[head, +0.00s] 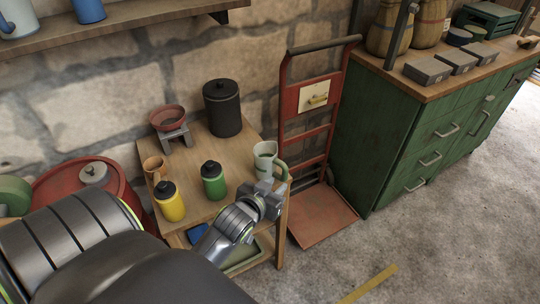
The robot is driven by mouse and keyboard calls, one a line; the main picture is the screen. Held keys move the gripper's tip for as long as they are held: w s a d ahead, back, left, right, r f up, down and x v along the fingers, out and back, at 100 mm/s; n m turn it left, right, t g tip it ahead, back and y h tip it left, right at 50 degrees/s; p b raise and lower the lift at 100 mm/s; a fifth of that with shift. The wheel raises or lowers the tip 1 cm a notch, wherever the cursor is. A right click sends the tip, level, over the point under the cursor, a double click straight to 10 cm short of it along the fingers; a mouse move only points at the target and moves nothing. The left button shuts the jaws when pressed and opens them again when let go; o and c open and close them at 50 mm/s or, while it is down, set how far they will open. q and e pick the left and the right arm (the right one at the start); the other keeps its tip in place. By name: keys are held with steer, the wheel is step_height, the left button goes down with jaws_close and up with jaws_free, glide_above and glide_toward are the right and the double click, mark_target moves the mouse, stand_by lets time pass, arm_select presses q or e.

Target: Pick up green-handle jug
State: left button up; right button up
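The green-handle jug (264,157) is pale grey-white and stands upright at the right end of the small wooden table (222,152). Its green handle (282,171) points to the right and front. My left gripper (276,187) is at the table's right front corner, just below and in front of the handle. It overlaps the lower part of the jug and handle in the picture. I cannot tell whether it touches the handle, or whether its fingers are open or shut. My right gripper is not in view.
A green bottle (214,185), yellow bottle (171,205), wooden mug (154,167), red bowl on a stand (168,117) and black canister (223,109) share the table. A red hand truck (309,120) and green cabinet (392,140) stand right. Floor at front right is mostly clear.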

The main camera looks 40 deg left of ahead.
mark_target(284, 176)
arm_select(q)
steer(key=x, duration=0.4)
steer(key=shift+r+x, duration=0.1)
steer(key=shift+x, duration=1.2)
steer(key=shift+r+x, duration=0.15)
steer(key=shift+x, duration=1.2)
steer(key=shift+w+a, duration=0.1)
steer(key=shift+a, duration=0.05)
steer(key=shift+c, duration=0.5)
jaws_close()
